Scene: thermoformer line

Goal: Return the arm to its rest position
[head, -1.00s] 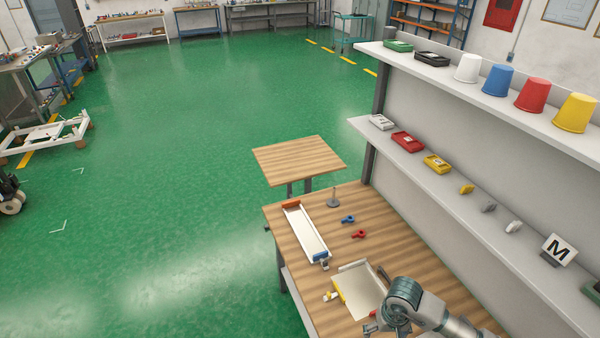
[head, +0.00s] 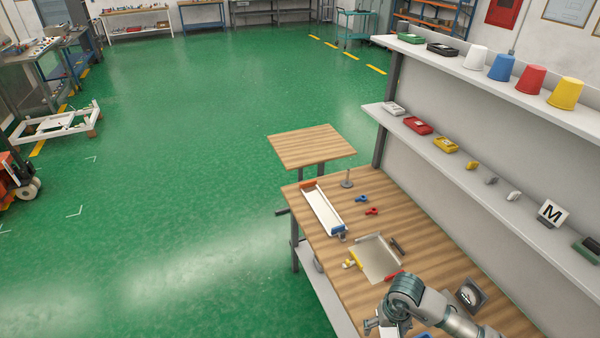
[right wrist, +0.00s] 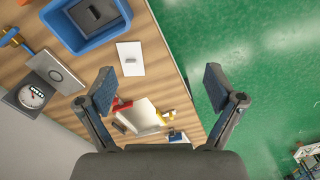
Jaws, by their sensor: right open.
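My right arm comes in at the bottom right of the head view, over the near part of the wooden workbench (head: 440,262). My right gripper (head: 376,327) is partly cut off there by the lower edge. In the right wrist view my right gripper (right wrist: 158,88) has its two fingers wide apart with nothing between them, above the bench edge and the green floor. My left gripper is in neither view.
On the bench are a long white tray (head: 322,210), a square tray (head: 372,262) with yellow and red parts beside it, and a gauge (head: 470,295). A blue bin (right wrist: 72,38) and white plate (right wrist: 130,60) show in the wrist view. Shelves (head: 470,176) line the right.

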